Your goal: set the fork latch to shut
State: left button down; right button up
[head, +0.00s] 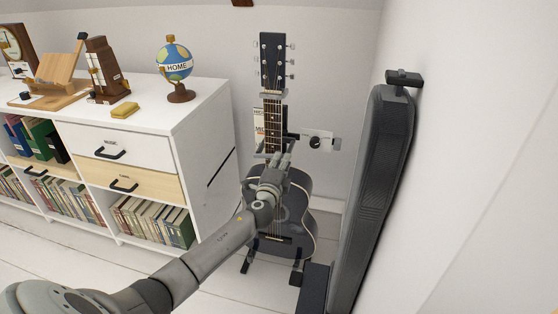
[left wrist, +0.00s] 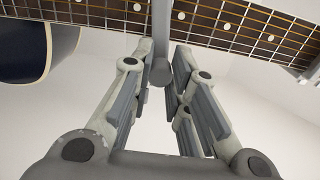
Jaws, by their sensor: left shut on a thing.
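A dark guitar (head: 297,212) stands upright on a floor stand, its neck (head: 272,128) running up to a black headstock. In the left wrist view the fretted neck (left wrist: 228,24) crosses the top of the picture. A grey bar with a rounded end, seemingly the fork latch (left wrist: 161,22), lies in front of the neck and reaches between my fingers. My left gripper (head: 279,160) is in front of the neck just above the guitar body. In the left wrist view its fingers (left wrist: 168,60) are shut on the latch bar. My right gripper is not in view.
A plate with a black knob (head: 315,142) sits right of the neck. A tall dark case (head: 377,170) leans by the right wall. Floor shows between cabinet and guitar.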

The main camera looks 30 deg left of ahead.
pick_arm(q)
jog(key=shift+f+m+b, duration=0.3)
jog(key=shift+f+m, duration=0.6)
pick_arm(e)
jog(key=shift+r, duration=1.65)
pick_arm(q)
jog(key=c, duration=1.3)
grip_release()
jog(key=v, duration=1.2)
jog(key=shift+r, duration=0.1)
